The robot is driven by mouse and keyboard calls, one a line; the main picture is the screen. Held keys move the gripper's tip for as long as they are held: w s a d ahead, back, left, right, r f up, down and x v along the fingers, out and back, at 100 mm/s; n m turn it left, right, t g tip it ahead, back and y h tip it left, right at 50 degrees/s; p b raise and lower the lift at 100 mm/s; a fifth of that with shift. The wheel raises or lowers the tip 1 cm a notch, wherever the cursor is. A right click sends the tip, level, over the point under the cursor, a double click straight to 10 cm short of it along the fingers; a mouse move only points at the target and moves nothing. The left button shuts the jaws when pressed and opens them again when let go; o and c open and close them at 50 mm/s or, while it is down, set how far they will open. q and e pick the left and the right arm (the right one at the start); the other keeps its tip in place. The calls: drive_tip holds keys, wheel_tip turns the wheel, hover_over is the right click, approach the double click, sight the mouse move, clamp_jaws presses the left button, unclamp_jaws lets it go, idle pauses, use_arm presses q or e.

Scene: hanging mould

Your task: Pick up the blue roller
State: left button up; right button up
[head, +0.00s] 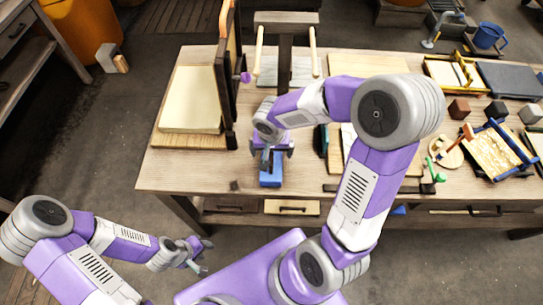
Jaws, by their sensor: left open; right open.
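A small blue thing (270,179), which I take for the blue roller, lies near the front edge of the workbench, left of its middle. Its rear part is hidden by my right gripper (272,162), so I cannot make out its full shape. My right gripper is open and points down right at the blue thing, with its fingers around or just above its rear end. I cannot tell whether they touch it. My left gripper (204,257) is open and empty, low in front of the bench and away from its top.
On the workbench (161,168), a dark upright frame (228,85) and a pale slab (192,100) stand left of my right gripper. A dark teal item (321,139) lies close on its right.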

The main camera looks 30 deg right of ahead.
drive_tip(key=shift+f, duration=0.5)
drive_tip(key=shift+w+r, duration=0.1)
drive_tip(key=c, duration=1.1)
